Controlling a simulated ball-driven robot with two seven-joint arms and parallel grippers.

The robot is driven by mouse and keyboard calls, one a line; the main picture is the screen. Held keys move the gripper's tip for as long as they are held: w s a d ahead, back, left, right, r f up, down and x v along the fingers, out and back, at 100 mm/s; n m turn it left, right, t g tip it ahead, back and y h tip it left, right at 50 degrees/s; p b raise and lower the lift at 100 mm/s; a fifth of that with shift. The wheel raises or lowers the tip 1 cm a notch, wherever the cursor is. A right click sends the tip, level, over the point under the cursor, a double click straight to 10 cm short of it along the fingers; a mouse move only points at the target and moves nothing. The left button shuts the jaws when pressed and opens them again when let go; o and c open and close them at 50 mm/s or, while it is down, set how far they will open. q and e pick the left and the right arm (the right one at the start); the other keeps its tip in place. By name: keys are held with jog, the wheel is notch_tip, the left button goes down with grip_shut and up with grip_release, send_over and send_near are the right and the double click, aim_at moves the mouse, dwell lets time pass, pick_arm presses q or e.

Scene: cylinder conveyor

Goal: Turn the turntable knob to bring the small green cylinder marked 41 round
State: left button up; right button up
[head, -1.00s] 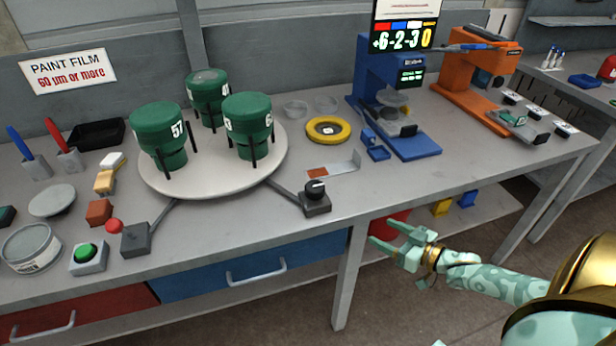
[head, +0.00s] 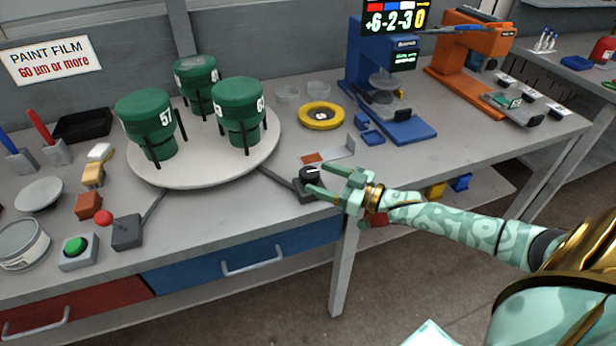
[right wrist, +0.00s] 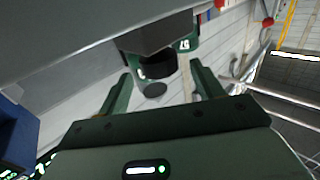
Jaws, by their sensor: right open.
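The round white turntable (head: 205,178) carries three dark green cylinders. The left cylinder (head: 147,112) reads 57. The right cylinder (head: 240,100) shows partly turned marks, and the back cylinder (head: 196,72) has a mark too small to read. I cannot read 41 on any. The black turntable knob (head: 310,173) sits on a dark box at the bench's front edge, joined to the turntable by a bar. My right gripper (head: 317,178) is open at the knob. In the right wrist view the knob (right wrist: 154,88) shows between the fingers; contact is unclear. My left gripper is out of view.
A red-topped lever box (head: 126,231) and green button (head: 76,246) stand left of the turntable. A yellow ring (head: 321,115) and blue instrument (head: 400,125) stand behind the knob. A metal bracket (head: 338,150) lies just behind it. Blue drawer (head: 245,255) is below.

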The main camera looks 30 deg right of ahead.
aim_at(310, 172)
jog(key=x, duration=0.4)
jog(key=shift+w+b, duration=0.15)
jog(key=shift+b, duration=0.2)
jog(key=c, duration=1)
jog(key=shift+n+g+y, duration=0.3)
jog(key=shift+n+y, duration=0.1)
jog(key=shift+y, duration=0.2)
jog(key=o, duration=1)
